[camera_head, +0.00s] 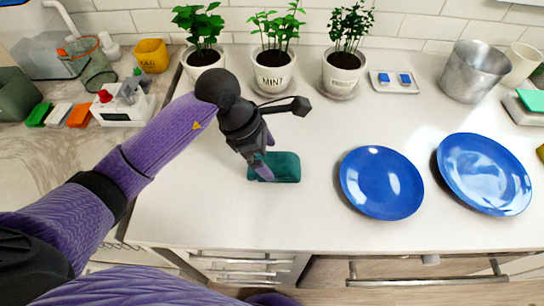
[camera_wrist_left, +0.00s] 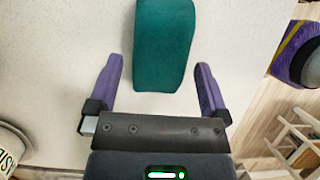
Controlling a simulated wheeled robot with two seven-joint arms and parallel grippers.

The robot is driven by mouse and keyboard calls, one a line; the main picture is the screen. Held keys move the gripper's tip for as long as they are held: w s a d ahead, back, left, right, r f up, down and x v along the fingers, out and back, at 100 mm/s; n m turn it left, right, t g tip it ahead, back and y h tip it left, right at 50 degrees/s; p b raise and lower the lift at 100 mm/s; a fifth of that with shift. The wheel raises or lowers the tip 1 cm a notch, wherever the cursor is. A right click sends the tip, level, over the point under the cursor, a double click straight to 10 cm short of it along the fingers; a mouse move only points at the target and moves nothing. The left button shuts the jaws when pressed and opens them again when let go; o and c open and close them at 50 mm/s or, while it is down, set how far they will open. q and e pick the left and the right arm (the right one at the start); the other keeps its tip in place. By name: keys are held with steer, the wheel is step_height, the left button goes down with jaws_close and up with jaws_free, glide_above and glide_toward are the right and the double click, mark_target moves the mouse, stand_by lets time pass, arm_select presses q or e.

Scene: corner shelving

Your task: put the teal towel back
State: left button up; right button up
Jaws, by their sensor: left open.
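The teal towel (camera_head: 286,167) lies folded in a small block on the white counter, below the potted herbs in the head view. My left gripper (camera_head: 264,172) is over the towel's left part and hides some of it. In the left wrist view the towel (camera_wrist_left: 165,45) lies ahead, with its near end between the lines of the two open fingers. That left gripper (camera_wrist_left: 160,80) is open, with clear space between each finger and the towel. The height of the fingers above the counter is hard to tell. My right gripper is not in view.
Two blue plates (camera_head: 381,183) (camera_head: 484,174) lie right of the towel. Several potted herbs, one marked mint (camera_head: 274,78), stand along the back. A metal pot (camera_head: 474,72) is at back right. Sponges (camera_head: 60,115) and a yellow cup (camera_head: 151,56) are at left. The counter's front edge (camera_head: 300,249) is near.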

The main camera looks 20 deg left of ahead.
arm_select(q)
steer(key=p+v, duration=0.1)
steer(key=v, duration=0.8)
steer(key=shift+a+r, duration=0.15)
steer(key=shift+r, duration=0.05)
